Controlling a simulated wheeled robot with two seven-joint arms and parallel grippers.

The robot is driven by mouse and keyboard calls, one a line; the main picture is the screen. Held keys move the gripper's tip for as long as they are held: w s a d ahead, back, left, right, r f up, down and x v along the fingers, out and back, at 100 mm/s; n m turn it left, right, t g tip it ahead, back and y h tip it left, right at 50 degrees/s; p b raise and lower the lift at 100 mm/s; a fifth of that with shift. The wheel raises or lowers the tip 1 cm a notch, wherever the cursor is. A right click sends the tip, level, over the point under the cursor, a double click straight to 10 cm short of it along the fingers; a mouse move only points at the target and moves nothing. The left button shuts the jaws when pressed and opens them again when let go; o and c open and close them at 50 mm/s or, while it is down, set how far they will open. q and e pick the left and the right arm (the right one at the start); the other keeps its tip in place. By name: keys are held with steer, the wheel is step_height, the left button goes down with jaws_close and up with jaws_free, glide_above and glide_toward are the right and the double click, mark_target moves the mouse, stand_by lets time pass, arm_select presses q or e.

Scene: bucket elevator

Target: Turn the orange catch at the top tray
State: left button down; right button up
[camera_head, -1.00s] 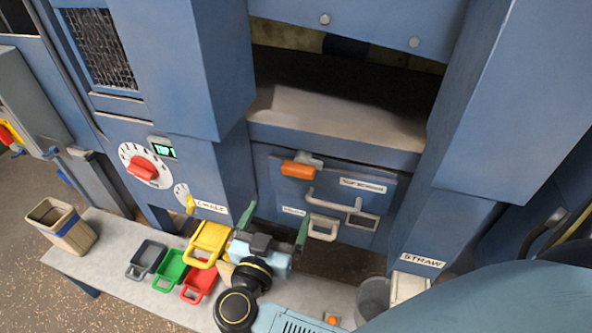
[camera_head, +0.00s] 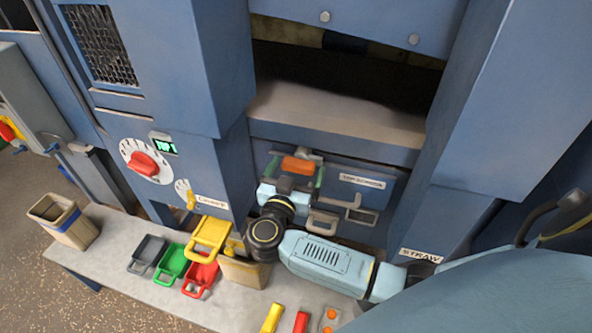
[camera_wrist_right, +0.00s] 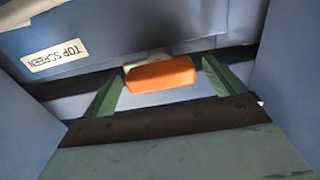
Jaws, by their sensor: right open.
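The orange catch (camera_head: 298,165) sits at the upper left of the blue tray front labelled "TOP SCREEN" (camera_head: 362,181). It lies lengthwise across, on a pale mount. My right gripper (camera_head: 295,171) is at the catch, with one green finger on each side of it. In the right wrist view the catch (camera_wrist_right: 161,75) shows between the two open green fingers (camera_wrist_right: 160,88), with a gap to each finger. The gripper is open and does not hold it. My left gripper is not in view.
A grey bench (camera_head: 110,251) carries a tan bin (camera_head: 64,222), grey, green and red scoops, and a yellow scoop (camera_head: 209,237). A red dial (camera_head: 143,165) is on the left panel. Blue housings flank the tray, the right one marked "STRAW".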

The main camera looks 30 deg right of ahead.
steer(key=shift+c, duration=0.2)
steer(key=c, duration=0.9)
steer(key=shift+c, duration=0.2)
